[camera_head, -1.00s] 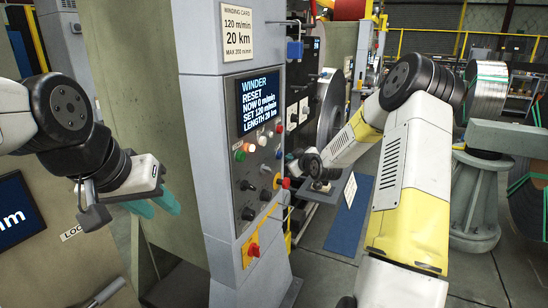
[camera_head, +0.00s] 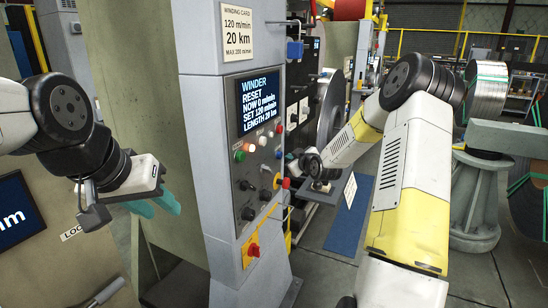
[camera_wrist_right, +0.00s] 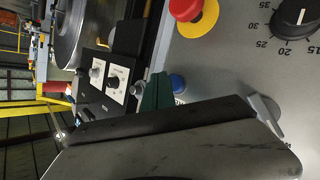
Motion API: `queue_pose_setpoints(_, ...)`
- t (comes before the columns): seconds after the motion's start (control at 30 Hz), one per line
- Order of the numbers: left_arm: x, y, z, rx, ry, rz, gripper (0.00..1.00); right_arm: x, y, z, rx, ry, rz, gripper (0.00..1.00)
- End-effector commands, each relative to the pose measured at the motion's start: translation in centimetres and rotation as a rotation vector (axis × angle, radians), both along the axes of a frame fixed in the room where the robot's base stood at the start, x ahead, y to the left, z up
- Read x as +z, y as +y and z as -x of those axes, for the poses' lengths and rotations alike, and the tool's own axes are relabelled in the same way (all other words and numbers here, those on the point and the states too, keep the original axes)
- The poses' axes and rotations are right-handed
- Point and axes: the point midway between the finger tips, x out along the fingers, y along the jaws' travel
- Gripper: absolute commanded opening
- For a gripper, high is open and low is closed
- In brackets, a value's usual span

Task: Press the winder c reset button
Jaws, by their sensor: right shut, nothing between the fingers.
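The winder panel (camera_head: 238,205) stands upright in the middle of the head view. Its screen (camera_head: 259,101) reads WINDER, RESET, NOW 0 m/min, SET 120 m/min, LENGTH 20 km. A blue button (camera_wrist_right: 178,83) shows in the right wrist view, partly hidden by my right gripper; I cannot read a label on it. My right gripper (camera_wrist_right: 158,92) is shut and empty, its green fingertips right beside the blue button; I cannot tell whether they touch it. In the head view its fingers are hidden. My left gripper (camera_head: 156,206) is open and empty, left of the panel.
A coil (camera_head: 486,92) stands at the right.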

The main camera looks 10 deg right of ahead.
Motion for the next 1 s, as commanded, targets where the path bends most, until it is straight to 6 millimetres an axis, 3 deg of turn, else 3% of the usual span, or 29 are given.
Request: queue_pose_setpoints(1.0,0.00,0.00,0.00,0.000,0.000,0.000,0.36,0.02,0.72,-0.46,0.000,0.000,0.000,0.00)
